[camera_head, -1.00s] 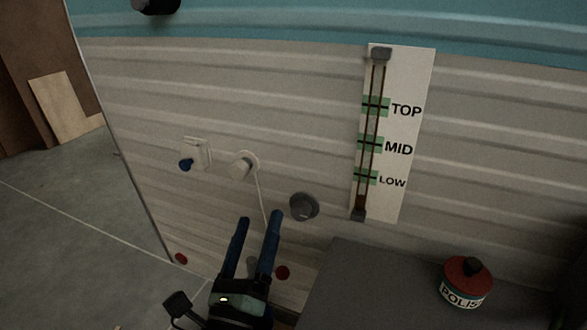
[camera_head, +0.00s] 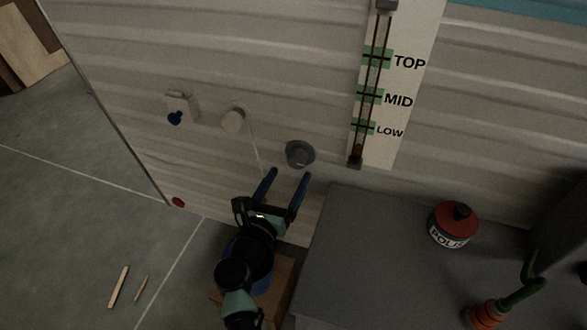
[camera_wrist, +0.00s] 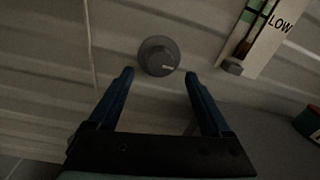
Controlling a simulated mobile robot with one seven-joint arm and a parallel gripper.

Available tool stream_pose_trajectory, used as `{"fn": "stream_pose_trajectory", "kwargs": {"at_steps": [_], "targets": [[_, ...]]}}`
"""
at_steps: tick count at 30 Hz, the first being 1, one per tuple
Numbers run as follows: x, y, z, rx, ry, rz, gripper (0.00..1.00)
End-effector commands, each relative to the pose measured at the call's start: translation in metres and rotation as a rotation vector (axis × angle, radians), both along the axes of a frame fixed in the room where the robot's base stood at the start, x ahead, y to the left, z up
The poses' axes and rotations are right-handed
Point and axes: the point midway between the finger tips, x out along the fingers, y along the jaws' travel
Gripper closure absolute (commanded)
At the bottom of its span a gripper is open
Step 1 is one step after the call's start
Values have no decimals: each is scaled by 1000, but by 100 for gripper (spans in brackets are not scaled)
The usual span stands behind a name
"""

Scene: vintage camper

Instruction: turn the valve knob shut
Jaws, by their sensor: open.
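A round grey knob (camera_head: 299,154), which looks like the valve knob, is mounted on the ribbed cream wall. In the wrist view the knob (camera_wrist: 158,56) shows a small white mark near its lower right. My gripper (camera_head: 289,174) has two dark blue fingers and is open and empty. Its fingertips point at the knob from just below in the head view. In the wrist view the knob appears between and slightly beyond the fingertips (camera_wrist: 159,73); I see no contact. A vertical gauge (camera_head: 372,95) marked TOP, MID and LOW hangs right of the knob.
A grey box-like top (camera_head: 350,235) stands right of my arm, with a red-lidded POLISH tin (camera_head: 453,225) and a green-and-orange item (camera_head: 490,312) on it.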

Motion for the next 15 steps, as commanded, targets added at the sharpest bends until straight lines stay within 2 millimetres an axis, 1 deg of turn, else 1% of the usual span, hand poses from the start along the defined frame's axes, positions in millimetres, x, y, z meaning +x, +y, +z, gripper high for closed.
{"fn": "stream_pose_trajectory", "kwargs": {"at_steps": [1,6,10,15], "targets": [[10,-4,-1,-1,-1,-3,17],[29,-11,-1,-1,-1,-1,17],[37,-14,0,-1,-1,0,17],[38,-15,0,-2,1,1,17]]}}
